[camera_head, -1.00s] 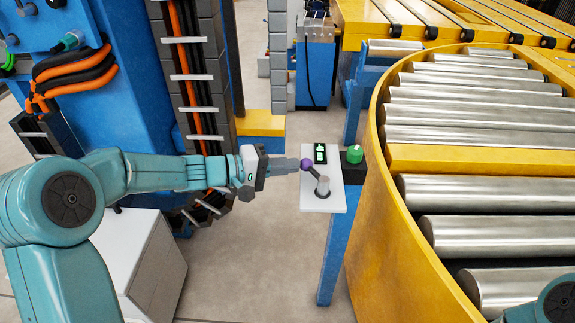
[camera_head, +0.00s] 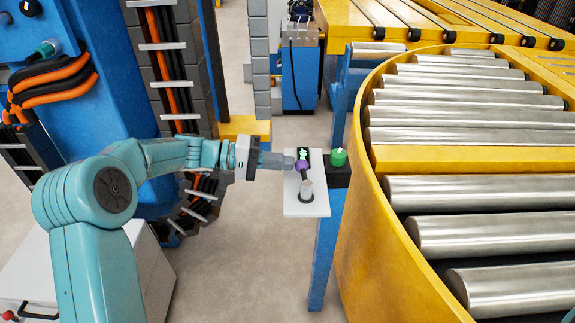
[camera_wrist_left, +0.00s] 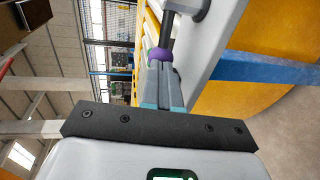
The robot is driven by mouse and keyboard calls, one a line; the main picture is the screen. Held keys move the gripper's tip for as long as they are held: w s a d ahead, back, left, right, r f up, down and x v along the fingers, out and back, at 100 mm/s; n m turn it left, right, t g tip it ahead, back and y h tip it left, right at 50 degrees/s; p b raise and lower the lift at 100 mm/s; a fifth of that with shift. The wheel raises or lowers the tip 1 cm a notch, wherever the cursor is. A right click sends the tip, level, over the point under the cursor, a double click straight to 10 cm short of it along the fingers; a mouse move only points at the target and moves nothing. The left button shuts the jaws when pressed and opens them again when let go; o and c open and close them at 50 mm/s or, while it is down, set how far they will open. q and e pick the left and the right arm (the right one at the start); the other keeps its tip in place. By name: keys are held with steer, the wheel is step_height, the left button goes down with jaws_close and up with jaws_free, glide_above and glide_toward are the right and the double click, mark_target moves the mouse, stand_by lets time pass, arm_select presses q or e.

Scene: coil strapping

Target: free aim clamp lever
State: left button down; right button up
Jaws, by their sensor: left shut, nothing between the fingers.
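The clamp lever has a purple ball knob (camera_head: 301,166) on a dark rod that rises from a grey metal hub (camera_head: 307,190) on a white plate (camera_head: 305,208). My left gripper (camera_head: 285,162) is shut and empty, with its fingertips at the left side of the knob. In the left wrist view the shut fingers (camera_wrist_left: 165,88) point at the purple knob (camera_wrist_left: 160,56) and seem to touch or nearly touch it. The dark rod (camera_wrist_left: 166,30) runs beyond the knob to the hub. My right gripper does not show.
A green knob (camera_head: 338,157) on a black box and a small display (camera_head: 316,156) sit beside the lever. A yellow curved roller conveyor (camera_head: 376,225) fills the right. A blue machine with cables (camera_head: 95,110) stands at the left. A blue post (camera_head: 324,260) supports the plate.

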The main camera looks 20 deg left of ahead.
arm_select(q)
steer(key=shift+w+d+b, duration=0.25)
steer(key=shift+w+b, duration=0.1)
steer(key=shift+w, duration=0.15)
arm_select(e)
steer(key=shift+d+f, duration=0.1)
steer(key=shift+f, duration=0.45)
arm_select(q)
steer(key=shift+w, duration=0.1)
